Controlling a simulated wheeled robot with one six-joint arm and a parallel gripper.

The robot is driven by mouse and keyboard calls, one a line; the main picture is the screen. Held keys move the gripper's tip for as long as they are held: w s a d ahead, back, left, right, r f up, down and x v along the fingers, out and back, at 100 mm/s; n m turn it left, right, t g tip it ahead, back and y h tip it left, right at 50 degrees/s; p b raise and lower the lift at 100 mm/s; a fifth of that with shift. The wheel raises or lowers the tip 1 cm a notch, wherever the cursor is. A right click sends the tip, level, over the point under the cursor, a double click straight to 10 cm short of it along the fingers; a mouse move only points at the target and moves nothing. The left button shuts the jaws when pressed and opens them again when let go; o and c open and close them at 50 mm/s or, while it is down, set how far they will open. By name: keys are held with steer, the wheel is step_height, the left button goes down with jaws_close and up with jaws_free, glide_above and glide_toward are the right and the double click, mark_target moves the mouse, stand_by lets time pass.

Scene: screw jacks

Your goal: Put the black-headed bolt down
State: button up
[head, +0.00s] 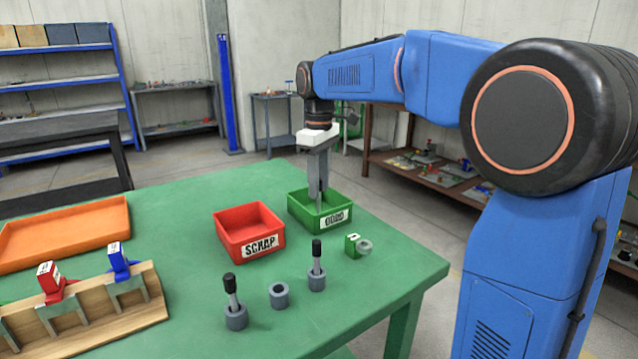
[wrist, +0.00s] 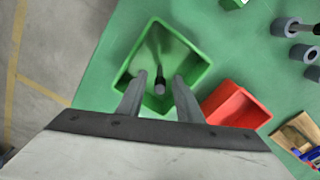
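My gripper (head: 318,203) points straight down into the green bin (head: 334,217) labelled GOOD. In the wrist view its two fingers (wrist: 161,88) are spread apart over that bin (wrist: 125,75). A bolt with a black part and a grey end (wrist: 160,86) shows between the fingers, with a gap on each side. It appears to be inside the bin; whether it lies flat or leans is unclear. In the head view the bin wall and fingers hide it. Two other black-headed bolts stand in grey collars, one at the left (head: 231,285) and one at the right (head: 317,250).
A red bin (head: 226,237) labelled SCRAP stands left of the green bin. An empty grey collar (head: 279,295) and a small green block (head: 352,243) stand in front. An orange tray (head: 65,228) and a wooden rack (head: 85,318) with red and blue clamps are at left.

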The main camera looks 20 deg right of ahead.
step_height(320, 180, up, 12)
stand_by(0.7)
steer(key=shift+r, duration=0.1)
